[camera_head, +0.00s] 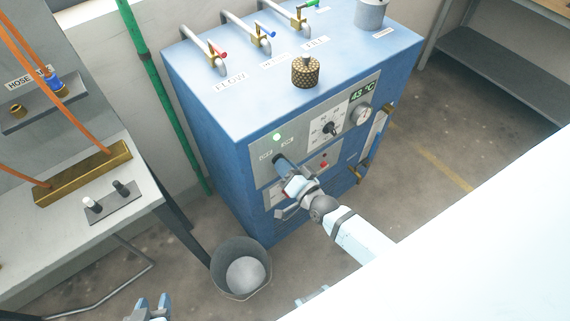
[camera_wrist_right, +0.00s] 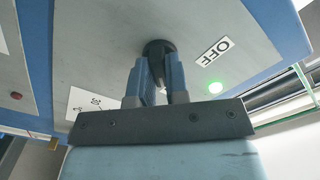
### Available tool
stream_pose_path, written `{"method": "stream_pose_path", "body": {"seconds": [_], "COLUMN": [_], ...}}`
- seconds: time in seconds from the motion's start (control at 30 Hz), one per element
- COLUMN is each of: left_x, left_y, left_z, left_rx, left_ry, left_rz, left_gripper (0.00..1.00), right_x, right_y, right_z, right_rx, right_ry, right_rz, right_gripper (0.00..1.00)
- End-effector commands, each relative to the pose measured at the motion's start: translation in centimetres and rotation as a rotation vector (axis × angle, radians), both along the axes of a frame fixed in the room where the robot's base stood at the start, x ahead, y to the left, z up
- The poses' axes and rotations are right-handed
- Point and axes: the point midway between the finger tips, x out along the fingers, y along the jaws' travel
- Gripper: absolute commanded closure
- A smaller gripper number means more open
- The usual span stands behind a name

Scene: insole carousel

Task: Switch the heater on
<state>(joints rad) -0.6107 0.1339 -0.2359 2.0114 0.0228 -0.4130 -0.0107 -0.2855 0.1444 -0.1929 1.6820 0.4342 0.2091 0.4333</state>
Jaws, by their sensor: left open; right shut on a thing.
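The heater is a blue cabinet (camera_head: 215,125) with a grey control panel on its front. A black switch knob (camera_wrist_right: 158,48) sits on that panel beside an OFF label (camera_wrist_right: 213,51). My right gripper (camera_head: 284,163) is shut on the knob; both fingers show on either side of it in the wrist view (camera_wrist_right: 158,75). The gripper hides the knob's pointer, so its setting cannot be read. A green lamp (camera_head: 276,137) above the switch is lit; it also glows in the wrist view (camera_wrist_right: 215,87). My left gripper (camera_head: 153,305) is open and empty, low at the left.
The panel also has a dial (camera_head: 331,128), a gauge (camera_head: 361,113) and a green display (camera_head: 364,91) reading about 43 °C. Three valve pipes (camera_head: 262,38) and a brass knob (camera_head: 306,71) are on top. A bucket (camera_head: 241,268) stands by the cabinet. A bench (camera_head: 127,229) is at left.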

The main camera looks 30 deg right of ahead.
Motion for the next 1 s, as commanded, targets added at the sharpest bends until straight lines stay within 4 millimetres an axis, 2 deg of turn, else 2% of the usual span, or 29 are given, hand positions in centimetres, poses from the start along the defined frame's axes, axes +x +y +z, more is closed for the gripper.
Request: {"method": "stream_pose_path", "body": {"seconds": [0.53,0.57,0.63,0.67,1.0], "left_x": [0.03,0.03,0.04,0.04,0.04], "left_y": [0.05,0.06,0.07,0.07,0.09], "left_z": [0.13,0.13,0.13,0.13,0.11], "left_rx": [0.001,0.001,0.001,0.000,0.001], "left_ry": [-0.002,-0.002,-0.002,-0.003,-0.002], "left_rz": [0.002,0.002,0.002,0.002,0.003], "left_gripper": [0.56,0.56,0.56,0.56,0.56], "right_x": [0.01,0.01,0.01,0.01,-0.44], "right_y": [0.02,0.02,0.03,0.02,-0.05], "right_z": [-0.02,-0.02,-0.01,-0.01,-0.06], "right_rx": [0.027,0.027,0.026,0.026,0.024], "right_ry": [0.004,0.004,0.004,0.004,0.004], "right_rz": [0.001,0.000,0.000,0.000,0.001], "right_gripper": [1.00,0.80,0.64,0.60,0.60]}}
